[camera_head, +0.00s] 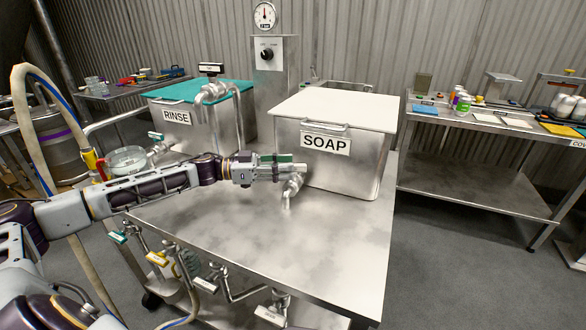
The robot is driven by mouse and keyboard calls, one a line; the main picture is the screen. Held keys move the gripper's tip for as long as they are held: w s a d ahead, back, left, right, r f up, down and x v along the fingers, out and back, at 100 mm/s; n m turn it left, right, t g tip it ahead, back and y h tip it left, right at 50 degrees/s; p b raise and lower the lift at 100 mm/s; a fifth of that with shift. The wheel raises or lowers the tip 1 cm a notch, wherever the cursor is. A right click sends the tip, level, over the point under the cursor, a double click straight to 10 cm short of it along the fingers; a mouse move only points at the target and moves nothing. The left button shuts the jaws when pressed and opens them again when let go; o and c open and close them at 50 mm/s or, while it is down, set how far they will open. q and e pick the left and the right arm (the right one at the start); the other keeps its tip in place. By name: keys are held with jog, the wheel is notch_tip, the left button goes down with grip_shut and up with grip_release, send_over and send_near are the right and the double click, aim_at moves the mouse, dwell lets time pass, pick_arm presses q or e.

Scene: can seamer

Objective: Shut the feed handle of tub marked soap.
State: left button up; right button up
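The soap tub (345,165) is a steel box with a white lid and a SOAP label, standing on the steel table. A bent metal tap (292,186) comes out low on its left side. The fingers cover part of the handle. I cannot tell whether they touch it or how far apart they are. My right gripper is not in view.
The rinse tub (200,135) with a teal lid stands behind my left arm, with its own tap and pipes. Valves with coloured handles hang below the front table edge (270,268). A side bench (470,128) with bottles stands at the right. The table front is clear.

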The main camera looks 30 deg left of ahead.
pick_arm(q)
jog(key=shift+x, duration=1.35)
jog(key=shift+c, duration=0.2)
grip_shut()
